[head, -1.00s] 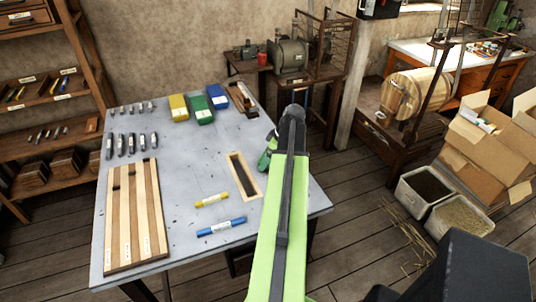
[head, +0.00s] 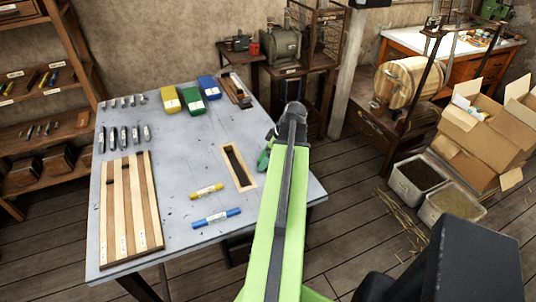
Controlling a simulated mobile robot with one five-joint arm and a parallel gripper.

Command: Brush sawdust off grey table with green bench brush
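The grey table (head: 185,185) fills the left and middle of the head view, with small dark specks scattered on its top. A dark green object (head: 265,159), perhaps the bench brush, shows at the table's right side, just left of my arm and partly hidden by it. My gripper (head: 273,136) is over this right side, mostly hidden behind the arm's dark end. Its fingers cannot be made out, nor whether they grip the green object. A wood-framed dark slot (head: 250,183) lies just left of the green object.
Yellow (head: 171,99), green (head: 193,101) and blue (head: 209,88) boxes stand at the table's back. A striped wooden board (head: 142,210) lies front left. Yellow (head: 206,191) and blue (head: 216,217) markers lie near the front. Bins (head: 418,178) and cartons (head: 487,130) stand right on the floor.

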